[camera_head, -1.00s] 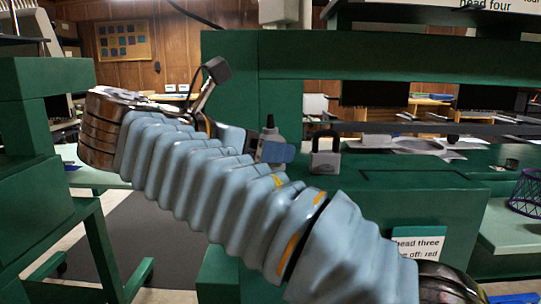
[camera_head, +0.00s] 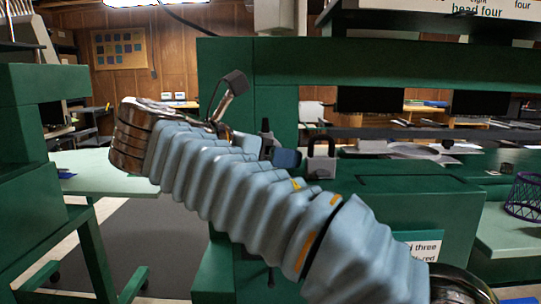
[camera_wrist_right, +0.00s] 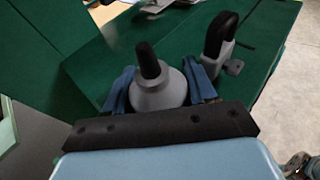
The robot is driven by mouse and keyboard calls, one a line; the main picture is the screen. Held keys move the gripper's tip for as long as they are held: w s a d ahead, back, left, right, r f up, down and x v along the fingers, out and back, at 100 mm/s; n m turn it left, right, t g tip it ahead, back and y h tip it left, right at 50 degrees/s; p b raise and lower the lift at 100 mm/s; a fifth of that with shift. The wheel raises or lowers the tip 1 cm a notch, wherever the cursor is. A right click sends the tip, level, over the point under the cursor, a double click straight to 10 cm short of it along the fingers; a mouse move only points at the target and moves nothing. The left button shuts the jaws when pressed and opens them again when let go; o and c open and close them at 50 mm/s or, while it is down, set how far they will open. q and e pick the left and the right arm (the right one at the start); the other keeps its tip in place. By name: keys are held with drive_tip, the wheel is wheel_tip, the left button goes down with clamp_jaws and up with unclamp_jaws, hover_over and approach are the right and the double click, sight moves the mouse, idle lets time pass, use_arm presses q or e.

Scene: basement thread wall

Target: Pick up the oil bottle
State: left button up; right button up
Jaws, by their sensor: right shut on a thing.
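The oil bottle, grey with a black nozzle, stands about upright in the right wrist view (camera_wrist_right: 155,92). It also shows in the head view (camera_head: 267,139), left of the grey padlock (camera_head: 321,161). My right gripper (camera_wrist_right: 160,92) is shut on the bottle, with a blue finger on each side of its body. In the head view my right gripper (camera_head: 276,155) is partly hidden behind my arm's pale blue sleeve. The bottle's base is hidden, so I cannot tell whether it touches the green bench. My left gripper is out of view.
The padlock, with its dark shackle, also stands close to the right of the gripper in the wrist view (camera_wrist_right: 217,62). A purple wire basket (camera_head: 524,196) stands on the right. The green bench top (camera_head: 420,183) is clear in front of the padlock.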

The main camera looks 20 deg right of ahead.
wheel_tip(320, 180, up, 4)
drive_tip(key=shift+f+p, duration=0.25)
drive_tip(key=shift+p, duration=0.7)
drive_tip(key=s+r, duration=0.9)
drive_tip(key=s, duration=0.5)
drive_tip(key=shift+a+r, duration=0.2)
